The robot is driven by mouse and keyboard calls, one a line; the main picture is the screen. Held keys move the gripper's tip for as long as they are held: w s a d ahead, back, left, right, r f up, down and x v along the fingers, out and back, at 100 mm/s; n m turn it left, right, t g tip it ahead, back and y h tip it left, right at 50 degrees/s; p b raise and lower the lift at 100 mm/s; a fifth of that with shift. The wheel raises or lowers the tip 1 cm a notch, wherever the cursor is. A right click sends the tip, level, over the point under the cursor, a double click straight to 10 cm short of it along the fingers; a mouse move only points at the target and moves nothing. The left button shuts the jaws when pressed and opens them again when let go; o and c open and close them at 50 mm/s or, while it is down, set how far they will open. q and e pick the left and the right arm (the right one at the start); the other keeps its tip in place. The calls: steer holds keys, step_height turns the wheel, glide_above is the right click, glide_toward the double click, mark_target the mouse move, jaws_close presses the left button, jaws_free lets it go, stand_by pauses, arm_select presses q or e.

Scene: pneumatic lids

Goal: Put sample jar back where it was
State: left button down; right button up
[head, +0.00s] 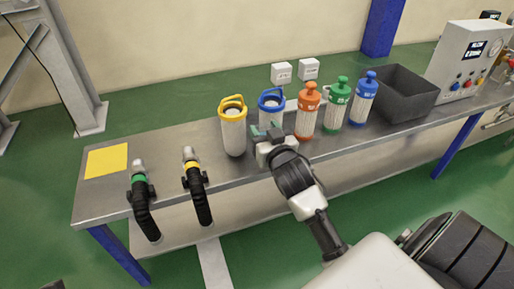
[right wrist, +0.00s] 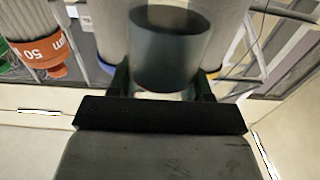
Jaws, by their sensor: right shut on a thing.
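My right gripper (head: 266,134) is over the front part of the bench, in front of the blue-lidded canister (head: 270,112). In the right wrist view, it is shut on a dark grey-teal, see-through cylinder (right wrist: 168,50), which looks like the sample jar. The cylinder sits between the two fingers. In the head view, the gripper mostly hides it, so I cannot tell whether it touches the bench. My left gripper is not in view.
A yellow-lidded canister (head: 233,130) stands left of the gripper. Orange (head: 307,112), green (head: 336,106) and blue (head: 363,99) topped canisters stand to the right, then a dark bin (head: 402,97). Two black hoses (head: 143,205) hang at the front edge. A yellow square (head: 107,160) lies at the left.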

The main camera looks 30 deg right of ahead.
steer(key=shift+w+a+f+b, duration=0.25)
steer(key=shift+w+f, duration=0.1)
steer(key=shift+w, duration=0.1)
steer(key=shift+w+a+f+b, duration=0.1)
steer(key=shift+w+a+f, duration=0.2)
steer(key=shift+w, duration=0.15)
steer(key=shift+w+f, duration=0.1)
steer(key=shift+f, duration=0.1)
steer(key=shift+f+b, duration=0.7)
steer(key=shift+f, duration=0.85)
steer(key=shift+f, duration=0.1)
steer(key=shift+f, duration=0.15)
steer(key=o, duration=1)
